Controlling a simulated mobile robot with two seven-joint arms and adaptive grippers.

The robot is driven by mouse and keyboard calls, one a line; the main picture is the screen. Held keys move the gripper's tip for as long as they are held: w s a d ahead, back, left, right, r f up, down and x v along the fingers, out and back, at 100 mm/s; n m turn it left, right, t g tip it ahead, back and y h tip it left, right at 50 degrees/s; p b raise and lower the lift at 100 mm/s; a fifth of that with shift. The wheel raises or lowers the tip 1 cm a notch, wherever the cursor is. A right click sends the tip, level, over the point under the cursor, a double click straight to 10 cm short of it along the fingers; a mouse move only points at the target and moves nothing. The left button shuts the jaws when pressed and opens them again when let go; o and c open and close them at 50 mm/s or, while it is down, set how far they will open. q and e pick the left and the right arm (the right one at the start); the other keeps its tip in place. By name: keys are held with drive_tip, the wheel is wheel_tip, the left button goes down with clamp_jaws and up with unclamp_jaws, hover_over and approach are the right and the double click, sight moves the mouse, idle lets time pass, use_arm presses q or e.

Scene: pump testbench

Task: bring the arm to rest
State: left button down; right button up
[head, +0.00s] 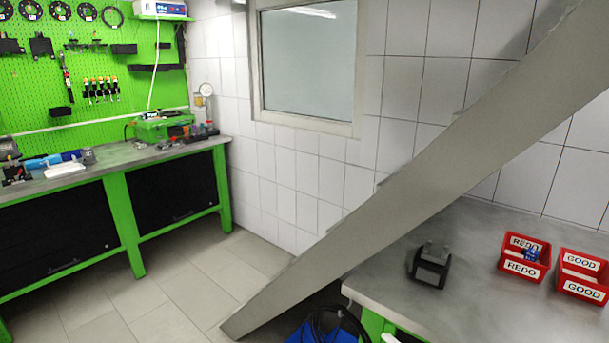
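No arm and no gripper of mine shows in the head view. A grey workbench (460,238) with green legs stands at the right. On it sits a small dark block-shaped fixture (430,266) with two upright prongs. A red bin labelled REDO (522,268) stands to its right, with a small blue part (531,254) inside. A red bin labelled GOOD (583,288) stands beside it at the right edge; its inside is mostly hidden.
A wide grey slanted beam (420,165) crosses the view from floor to upper right. A green workbench (112,158) with tools stands at the left under a green pegboard (90,70). Tiled floor (190,275) lies open between. A blue object (325,330) is low beside the right bench.

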drive_tip(key=s+d+f+m+g+h, duration=0.2)
drive_tip(key=s+f+m+h, duration=0.1)
drive_tip(key=s+f+m, duration=0.4)
drive_tip(key=s+d+f+m+g+h, duration=0.3)
drive_tip(key=s+f+m, duration=0.3)
drive_tip(key=s+f, duration=0.5)
wheel_tip(320, 180, down, 4)
drive_tip(key=shift+s+r+m+h, duration=0.2)
drive_tip(key=shift+s+m+h, duration=0.15)
drive_tip(key=shift+h, duration=0.35)
drive_tip(key=shift+w, duration=0.1)
